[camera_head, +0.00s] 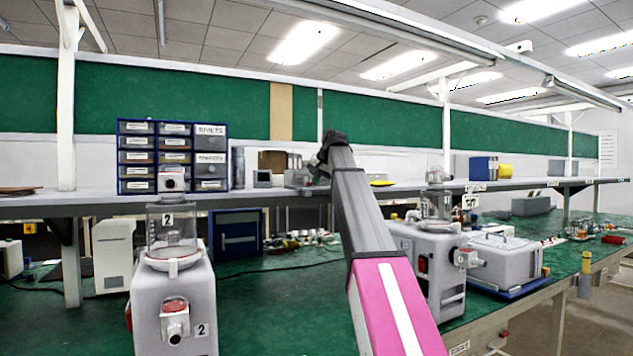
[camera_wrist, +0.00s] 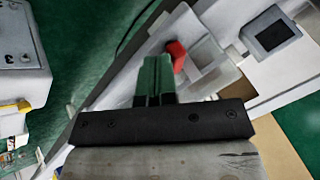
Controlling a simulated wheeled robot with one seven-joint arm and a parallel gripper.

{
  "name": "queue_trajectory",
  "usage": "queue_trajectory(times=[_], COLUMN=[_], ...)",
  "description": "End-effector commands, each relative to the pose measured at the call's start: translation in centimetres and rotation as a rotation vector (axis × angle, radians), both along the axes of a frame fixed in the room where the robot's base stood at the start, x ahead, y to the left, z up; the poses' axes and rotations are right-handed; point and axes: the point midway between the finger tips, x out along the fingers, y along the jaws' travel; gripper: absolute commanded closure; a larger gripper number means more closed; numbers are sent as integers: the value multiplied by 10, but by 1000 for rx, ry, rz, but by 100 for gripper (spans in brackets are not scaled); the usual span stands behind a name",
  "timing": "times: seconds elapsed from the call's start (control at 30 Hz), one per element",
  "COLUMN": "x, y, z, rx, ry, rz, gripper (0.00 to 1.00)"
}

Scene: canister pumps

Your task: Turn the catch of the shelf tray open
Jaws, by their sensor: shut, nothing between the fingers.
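The shelf tray (camera_wrist: 208,78) is a pale grey, see-through box on the shelf in the wrist view. Its catch (camera_wrist: 177,56) is a small red piece at the tray's near left edge. My gripper (camera_wrist: 154,62) is shut and empty, with its green fingers just left of the catch. I cannot tell whether the fingertips touch the catch. In the head view my arm reaches up to the shelf (camera_head: 90,203), and the fingers are hidden or too small to make out. A small grey item (camera_head: 297,178) there may be the tray.
A grey box with a dark screen (camera_wrist: 272,36) stands right of the tray in the wrist view. A blue drawer cabinet (camera_head: 172,157) stands left on the shelf. White canister pumps (camera_head: 175,300) stand on the green bench below. A yellow item (camera_head: 381,183) lies right of my arm.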

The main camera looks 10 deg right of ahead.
Motion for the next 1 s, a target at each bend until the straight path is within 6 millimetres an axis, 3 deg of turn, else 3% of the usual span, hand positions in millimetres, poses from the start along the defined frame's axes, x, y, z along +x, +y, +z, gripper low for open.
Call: queue_trajectory(times=[0.6, 1.0], x=[-6, -6], y=[18, 26], z=[0, 0], rx=[0, 0], ry=[0, 0], rz=[-490, -482], gripper=[100, 100])
